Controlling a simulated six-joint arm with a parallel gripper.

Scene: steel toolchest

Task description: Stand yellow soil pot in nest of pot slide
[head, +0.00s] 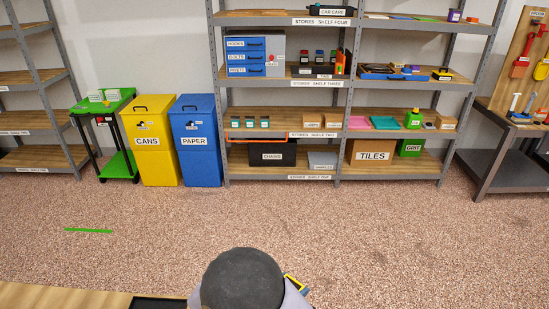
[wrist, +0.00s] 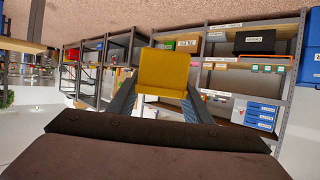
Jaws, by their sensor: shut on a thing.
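The yellow soil pot (wrist: 165,72) shows in the wrist view as a squarish yellow block between the two fingers. My gripper (wrist: 163,95) is shut on it and holds it up in front of the shelves, clear of any surface that I can make out. In the head view, my dark round arm link at the bottom centre hides most of the gripper. A small yellow edge (head: 296,284) shows beside the link and may be the pot. I cannot make out the pot slide or its nest in either view.
A wooden top (head: 60,296) with a dark recess (head: 160,303) lies at the bottom left. Beyond it is open speckled floor (head: 330,225) with a green strip (head: 88,230). Shelving (head: 345,137), a yellow bin (head: 155,165) and a blue bin (head: 196,168) stand along the wall.

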